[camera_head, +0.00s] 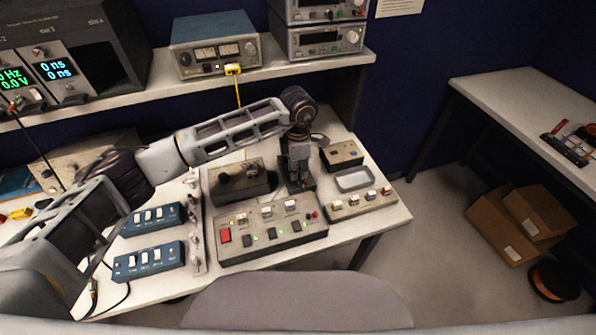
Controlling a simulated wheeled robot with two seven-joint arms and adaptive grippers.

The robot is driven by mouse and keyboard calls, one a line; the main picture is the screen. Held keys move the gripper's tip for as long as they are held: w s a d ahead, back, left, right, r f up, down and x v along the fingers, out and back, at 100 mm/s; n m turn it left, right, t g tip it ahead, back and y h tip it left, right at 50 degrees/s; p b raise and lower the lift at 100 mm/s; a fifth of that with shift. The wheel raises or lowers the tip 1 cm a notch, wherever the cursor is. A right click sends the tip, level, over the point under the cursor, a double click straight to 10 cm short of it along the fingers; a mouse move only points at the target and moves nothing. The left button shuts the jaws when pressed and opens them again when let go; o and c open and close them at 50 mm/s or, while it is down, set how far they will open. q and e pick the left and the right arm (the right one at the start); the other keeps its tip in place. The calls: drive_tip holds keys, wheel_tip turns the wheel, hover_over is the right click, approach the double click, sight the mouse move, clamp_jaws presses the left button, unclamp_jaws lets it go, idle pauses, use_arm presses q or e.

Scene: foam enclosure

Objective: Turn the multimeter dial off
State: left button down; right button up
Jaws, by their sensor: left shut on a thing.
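My left arm reaches in from the left across the bench, and my left gripper (299,178) points down over a small dark device on the bench. This device (308,187) looks like the multimeter, but the gripper covers most of it. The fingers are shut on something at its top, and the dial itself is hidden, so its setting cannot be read. My right gripper is not in view.
A grey control panel (270,238) lies just in front, with a dark box (225,185) to the left and a small box (341,154) to the right. Blue switch boxes (152,219) stand farther left. A shelf (130,92) with instruments runs behind. A chair back (300,302) is in front.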

use_arm(q)
drive_tip(key=shift+n, duration=0.5)
drive_tip(key=shift+n+b, duration=0.3)
drive_tip(key=shift+b, duration=0.05)
drive_tip(key=c, duration=1.2)
unclamp_jaws()
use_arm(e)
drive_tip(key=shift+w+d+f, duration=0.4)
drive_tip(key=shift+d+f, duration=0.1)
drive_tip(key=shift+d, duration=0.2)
use_arm(q)
drive_tip(key=shift+r, duration=0.1)
drive_tip(key=shift+r, duration=5.9)
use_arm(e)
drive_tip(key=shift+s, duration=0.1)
